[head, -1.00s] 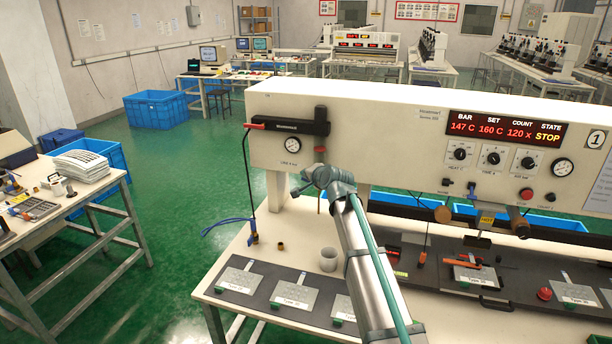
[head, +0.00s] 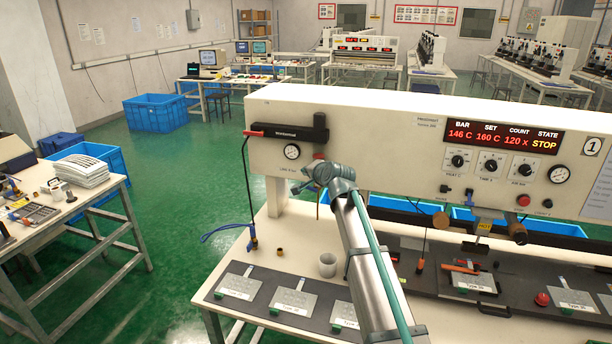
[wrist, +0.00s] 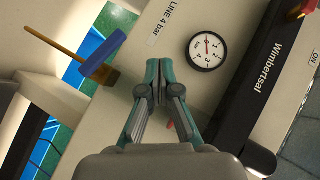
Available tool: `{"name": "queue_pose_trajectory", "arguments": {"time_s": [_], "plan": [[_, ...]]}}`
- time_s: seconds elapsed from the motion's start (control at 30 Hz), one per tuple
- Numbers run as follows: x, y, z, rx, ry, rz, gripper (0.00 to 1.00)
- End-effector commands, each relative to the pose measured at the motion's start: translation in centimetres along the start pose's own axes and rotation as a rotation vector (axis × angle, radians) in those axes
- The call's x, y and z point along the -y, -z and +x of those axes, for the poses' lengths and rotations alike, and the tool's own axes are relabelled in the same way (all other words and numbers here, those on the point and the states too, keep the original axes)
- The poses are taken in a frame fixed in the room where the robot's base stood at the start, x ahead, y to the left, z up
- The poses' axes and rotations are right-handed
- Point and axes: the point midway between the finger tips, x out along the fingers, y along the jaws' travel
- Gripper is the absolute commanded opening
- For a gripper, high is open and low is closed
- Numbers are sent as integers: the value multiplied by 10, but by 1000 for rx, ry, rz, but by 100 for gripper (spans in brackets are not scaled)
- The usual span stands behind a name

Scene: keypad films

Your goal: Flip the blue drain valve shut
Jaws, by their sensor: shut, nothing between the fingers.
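The blue valve handle (wrist: 101,61) shows in the wrist view, left of my fingertips, set across the end of a brass-coloured pipe (wrist: 58,46). My gripper (wrist: 161,68) is shut and empty in front of the cream panel, with a clear gap to the handle. In the head view my gripper (head: 322,172) is just right of and below the pressure gauge (head: 291,151). The gauge also shows in the wrist view (wrist: 207,52).
A black bar (head: 285,128) with a red lever (head: 254,132) is mounted above the gauge. A red knob (head: 318,156) is partly hidden by my gripper. The red display (head: 503,137) reads STOP.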

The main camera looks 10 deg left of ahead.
Motion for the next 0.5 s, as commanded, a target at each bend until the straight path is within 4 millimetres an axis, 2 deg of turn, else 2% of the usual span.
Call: {"name": "queue_pose_trajectory", "arguments": {"time_s": [0.07,0.17,0.5], "plan": [[16,10,-9,-3,2,0,0],[19,4,-25,-2,3,-2,0],[50,-4,-77,-2,2,-1,0]]}}
